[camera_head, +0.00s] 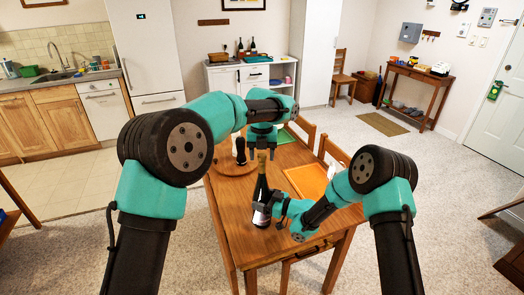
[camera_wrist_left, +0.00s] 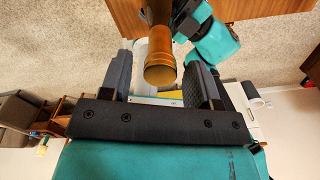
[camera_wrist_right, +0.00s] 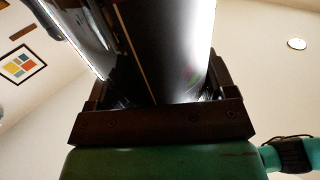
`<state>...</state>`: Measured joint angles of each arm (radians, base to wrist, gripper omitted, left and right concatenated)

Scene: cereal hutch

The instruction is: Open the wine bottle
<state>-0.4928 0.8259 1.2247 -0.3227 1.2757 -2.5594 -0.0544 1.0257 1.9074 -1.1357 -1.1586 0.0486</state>
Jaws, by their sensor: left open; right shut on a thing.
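The wine bottle (camera_head: 262,190), dark with a pale label, stands roughly upright over the near part of the wooden table; I cannot tell whether its base touches the table. My right gripper (camera_head: 268,207) is shut around its lower body from the right. In the right wrist view the dark bottle (camera_wrist_right: 165,45) fills the space between the fingers. My left gripper (camera_head: 262,152) is open and points down just above the bottle's neck. In the left wrist view the gold-brown bottle top (camera_wrist_left: 160,68) sits between the two open fingers, with gaps on both sides.
A round wooden board (camera_head: 228,168) with a dark upright object (camera_head: 240,150) lies left of the left gripper. An orange placemat (camera_head: 307,180) lies to the right. Chairs (camera_head: 334,152) line the table's right side. The table's left front is bare.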

